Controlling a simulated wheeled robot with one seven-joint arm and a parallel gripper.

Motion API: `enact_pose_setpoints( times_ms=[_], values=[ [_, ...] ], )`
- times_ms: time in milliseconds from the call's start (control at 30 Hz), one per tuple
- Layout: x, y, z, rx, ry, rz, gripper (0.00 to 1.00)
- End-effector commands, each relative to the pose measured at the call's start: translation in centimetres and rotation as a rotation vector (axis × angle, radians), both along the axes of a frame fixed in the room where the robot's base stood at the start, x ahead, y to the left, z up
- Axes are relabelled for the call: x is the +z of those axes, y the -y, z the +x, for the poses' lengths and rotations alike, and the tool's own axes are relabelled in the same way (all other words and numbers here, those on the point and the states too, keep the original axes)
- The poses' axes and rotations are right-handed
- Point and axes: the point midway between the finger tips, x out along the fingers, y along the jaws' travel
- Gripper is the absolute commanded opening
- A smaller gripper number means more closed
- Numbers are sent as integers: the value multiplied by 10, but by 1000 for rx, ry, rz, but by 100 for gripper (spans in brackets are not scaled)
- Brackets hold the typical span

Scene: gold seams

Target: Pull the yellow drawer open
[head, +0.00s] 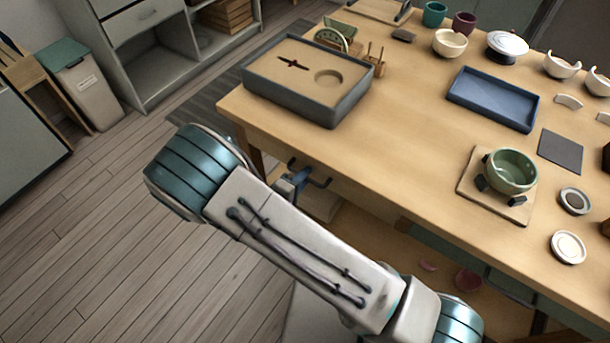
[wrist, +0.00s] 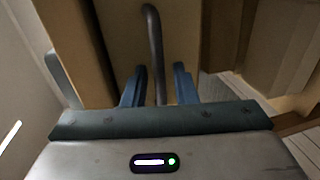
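The yellow drawer shows in the wrist view as a tan-yellow front (wrist: 118,35) with a dark grey bar handle (wrist: 154,45). My gripper (wrist: 159,72) has its two blue fingers apart, one on each side of the handle's bar, with narrow gaps visible. In the head view my gripper (head: 294,181) is under the near left part of the table edge, at the dark handle (head: 316,176). My arm and the tabletop hide most of the drawer front there, and I cannot tell how far it stands out.
The wooden table (head: 400,150) carries a grey foam-lined box (head: 305,108), a blue tray (head: 493,100) and a green bowl (head: 512,172) on a board. A green drawer front (head: 455,255) is farther right under the table edge. The wooden floor (head: 110,240) at left is clear.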

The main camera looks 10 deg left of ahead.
Motion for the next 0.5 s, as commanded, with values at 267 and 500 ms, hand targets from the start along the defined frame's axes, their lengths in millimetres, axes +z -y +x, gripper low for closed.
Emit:
enact_pose_setpoints(
  times_ms=[267,500],
  values=[
    [-2,3,8,0,-1,1,26],
    [-2,3,8,0,-1,0,0]
  ],
)
